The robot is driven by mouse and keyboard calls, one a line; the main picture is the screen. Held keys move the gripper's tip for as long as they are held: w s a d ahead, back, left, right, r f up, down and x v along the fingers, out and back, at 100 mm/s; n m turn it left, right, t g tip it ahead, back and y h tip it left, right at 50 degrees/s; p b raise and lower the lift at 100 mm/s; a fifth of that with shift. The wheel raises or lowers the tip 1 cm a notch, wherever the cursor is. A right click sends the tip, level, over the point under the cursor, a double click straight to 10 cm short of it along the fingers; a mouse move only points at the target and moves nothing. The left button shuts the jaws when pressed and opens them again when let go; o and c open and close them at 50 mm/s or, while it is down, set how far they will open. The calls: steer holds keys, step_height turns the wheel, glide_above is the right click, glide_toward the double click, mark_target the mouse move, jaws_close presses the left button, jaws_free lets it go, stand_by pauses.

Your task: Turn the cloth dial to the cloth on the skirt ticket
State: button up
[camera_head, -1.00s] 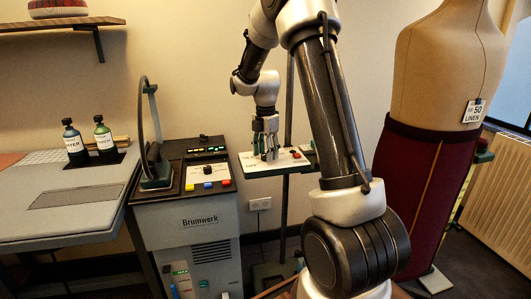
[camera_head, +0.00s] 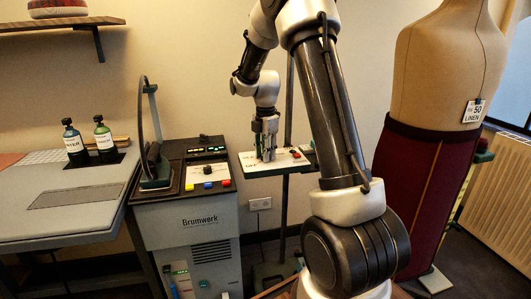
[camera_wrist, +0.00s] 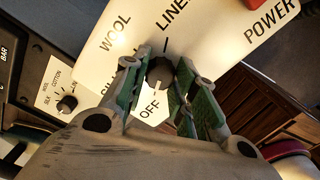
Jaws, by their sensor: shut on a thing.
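The white dial panel (camera_head: 283,156), with a power label at one end, stands on a post. It fills much of the wrist view (camera_wrist: 205,30), with wool, linen and off marked around a dark round dial (camera_wrist: 160,72). The dial's light pointer mark seems to face off. My gripper (camera_head: 266,158) is over the panel, and its green-padded fingers (camera_wrist: 162,88) are shut on the dial, one on each side. Lettering behind the left finger is partly hidden. The skirt ticket (camera_head: 474,112) hangs above the dark red skirt and reads 50 and linen.
Left of the panel stands the Brumwerk machine (camera_head: 200,222) with coloured buttons; a smaller knob with cloth names (camera_wrist: 67,103) shows in the wrist view. A table (camera_head: 90,225) with two bottles is further left. The dress form (camera_head: 440,70) stands at right.

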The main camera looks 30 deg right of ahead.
steer(key=m, duration=0.8)
steer(key=shift+m, duration=0.3)
steer(key=m, duration=0.4)
steer(key=shift+m, duration=0.3)
steer(key=m, duration=1.3)
steer(key=shift+m, duration=0.3)
steer(key=m, duration=0.4)
steer(key=shift+m, duration=2)
